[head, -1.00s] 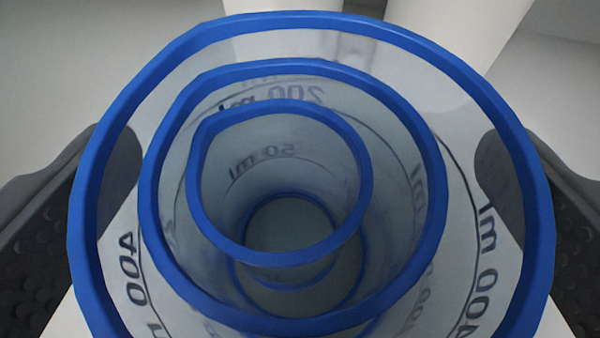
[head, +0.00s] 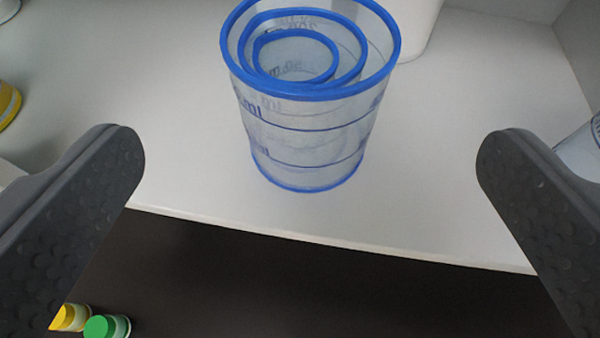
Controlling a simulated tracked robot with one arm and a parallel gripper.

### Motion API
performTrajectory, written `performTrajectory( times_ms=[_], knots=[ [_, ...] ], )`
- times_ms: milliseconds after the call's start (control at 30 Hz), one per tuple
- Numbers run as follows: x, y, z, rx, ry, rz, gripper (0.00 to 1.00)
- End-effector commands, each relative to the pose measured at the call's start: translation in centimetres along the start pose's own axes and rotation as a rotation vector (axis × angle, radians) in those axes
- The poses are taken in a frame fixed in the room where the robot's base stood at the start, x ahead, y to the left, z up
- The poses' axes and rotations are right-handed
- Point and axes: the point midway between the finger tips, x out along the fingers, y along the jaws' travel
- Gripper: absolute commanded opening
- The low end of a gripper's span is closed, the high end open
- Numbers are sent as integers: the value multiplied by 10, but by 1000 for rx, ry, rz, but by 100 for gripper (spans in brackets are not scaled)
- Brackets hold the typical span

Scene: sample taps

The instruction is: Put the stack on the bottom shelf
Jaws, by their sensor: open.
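The stack (head: 310,140) is a set of nested clear beakers with blue rims and printed volume marks, the smaller ones inside the largest. It stands upright on a white shelf (head: 430,200), near its front edge. My gripper (head: 310,155) is open and empty. Its two dark grey fingers are wide apart at the left and right of the picture. The stack is beyond the fingertips, between them in the picture, and touches neither.
White rounded objects (head: 415,25) stand behind the stack. A yellow-banded container (head: 8,103) is at the left edge and a pale one (head: 580,150) at the right. Below the shelf edge is a dark surface with yellow (head: 68,318) and green-capped (head: 105,326) containers at lower left.

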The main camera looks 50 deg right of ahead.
Motion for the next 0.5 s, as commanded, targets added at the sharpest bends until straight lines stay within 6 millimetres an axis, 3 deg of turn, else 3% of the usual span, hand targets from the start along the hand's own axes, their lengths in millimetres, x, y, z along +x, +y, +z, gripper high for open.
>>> performTrajectory(
  times_ms=[133, 367, 500],
  knots=[
    [-12, 0, 0, 1, 1, 0, 97],
    [-14, 0, -1, 0, 1, -1, 97],
    [-29, -18, -2, -22, 9, -52, 97]
  ],
)
